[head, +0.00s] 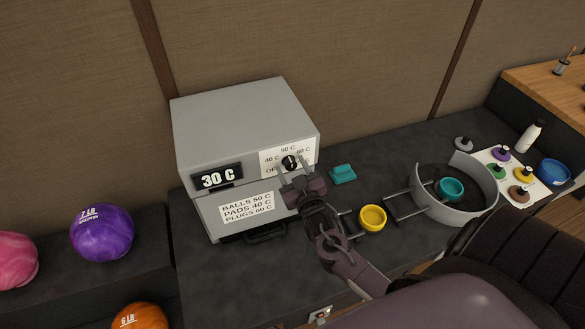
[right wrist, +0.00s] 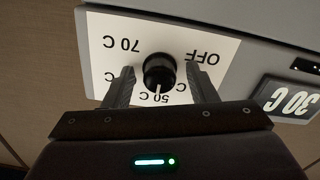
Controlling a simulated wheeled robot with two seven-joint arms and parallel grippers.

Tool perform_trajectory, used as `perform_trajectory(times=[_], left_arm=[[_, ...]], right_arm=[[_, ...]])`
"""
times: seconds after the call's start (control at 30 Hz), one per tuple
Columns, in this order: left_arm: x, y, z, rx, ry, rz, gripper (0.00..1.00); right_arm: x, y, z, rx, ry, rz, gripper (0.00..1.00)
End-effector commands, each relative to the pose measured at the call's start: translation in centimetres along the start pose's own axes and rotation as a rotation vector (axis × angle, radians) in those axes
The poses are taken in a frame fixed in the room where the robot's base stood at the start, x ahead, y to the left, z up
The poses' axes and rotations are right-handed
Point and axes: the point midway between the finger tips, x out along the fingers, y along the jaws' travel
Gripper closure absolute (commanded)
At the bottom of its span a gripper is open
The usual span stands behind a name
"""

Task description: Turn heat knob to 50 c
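The heat knob (head: 290,162) is a black dial on a white label on the front of a grey box (head: 240,120). In the right wrist view the knob (right wrist: 160,72) has its white mark pointing at the 50 C label. The box's black display (head: 217,178) reads 30 C; it also shows in the right wrist view (right wrist: 292,100). My right gripper (head: 296,173) is open in front of the dial. In the right wrist view its fingers (right wrist: 163,88) stand on either side of the knob with gaps, partly hiding the 40 C and 60 C labels. My left gripper is not in view.
A lower label (head: 247,208) reads balls 50 C, pads 40 C, plugs 60 C. A teal block (head: 342,174), a yellow cup (head: 373,217) and a curved grey guard (head: 486,184) stand to the right. Bowling balls, one purple (head: 102,235), lie to the left.

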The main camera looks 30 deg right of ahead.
Motion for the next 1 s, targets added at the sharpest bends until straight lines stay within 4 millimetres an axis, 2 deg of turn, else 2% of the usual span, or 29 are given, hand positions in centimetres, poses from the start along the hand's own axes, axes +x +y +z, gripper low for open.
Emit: perform_trajectory(times=[0.27,0.37,0.7,0.8,1.0], left_arm=[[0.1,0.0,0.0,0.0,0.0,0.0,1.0],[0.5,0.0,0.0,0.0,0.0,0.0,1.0],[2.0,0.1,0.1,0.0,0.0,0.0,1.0],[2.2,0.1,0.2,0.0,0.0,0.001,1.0],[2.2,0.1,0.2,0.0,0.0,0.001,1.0]], right_arm=[[-0.2,0.0,-0.1,0.0,0.003,0.001,0.48],[-1.2,0.0,0.1,-0.001,0.001,0.0,0.48],[-6.5,0.0,0.2,0.001,0.0,0.0,0.48],[-7.4,0.0,0.1,0.001,0.001,0.0,0.48],[-7.8,0.0,-0.1,0.0,0.002,0.001,0.48]])
